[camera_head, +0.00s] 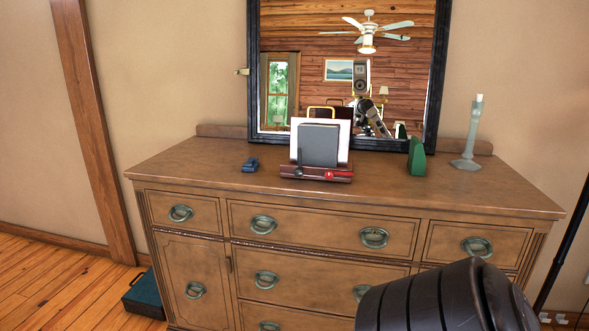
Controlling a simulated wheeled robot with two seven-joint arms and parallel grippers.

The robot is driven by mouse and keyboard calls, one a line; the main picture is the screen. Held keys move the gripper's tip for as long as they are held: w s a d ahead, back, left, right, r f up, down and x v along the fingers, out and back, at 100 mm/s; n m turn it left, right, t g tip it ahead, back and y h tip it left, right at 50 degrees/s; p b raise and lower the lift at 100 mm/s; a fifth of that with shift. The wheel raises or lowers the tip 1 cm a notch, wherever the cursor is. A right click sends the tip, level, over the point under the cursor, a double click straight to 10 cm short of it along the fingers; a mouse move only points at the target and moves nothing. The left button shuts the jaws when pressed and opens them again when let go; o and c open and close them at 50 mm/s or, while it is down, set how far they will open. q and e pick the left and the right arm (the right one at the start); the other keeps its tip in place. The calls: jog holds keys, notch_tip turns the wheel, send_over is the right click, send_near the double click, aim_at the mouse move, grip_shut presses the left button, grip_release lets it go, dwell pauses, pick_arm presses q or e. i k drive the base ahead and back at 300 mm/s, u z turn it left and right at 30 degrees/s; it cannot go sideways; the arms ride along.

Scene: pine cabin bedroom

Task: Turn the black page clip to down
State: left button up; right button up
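A dark red book stand (312,177) stands on the dresser in front of the mirror. It holds a dark grey book (319,146) with white pages (296,129) behind it. The black page clip (299,163) is at the left of the stand and appears upright against the book's lower left edge. A red clip (329,175) sits at the right on the stand's front ledge, low and off the book's face. Neither of my grippers shows directly; only a dark arm link of mine fills the lower right.
The wooden dresser (200,166) has a mostly clear top. A small blue object (250,164) lies left of the stand. A green object (416,157) and a candle holder with a candle (468,145) stand to the right. A framed mirror (290,55) rises behind. A teal box (145,297) is on the floor.

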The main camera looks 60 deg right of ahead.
aim_at(298, 172)
jog(key=z, duration=0.95)
jog(key=i, duration=1)
jog(key=z, duration=1.05)
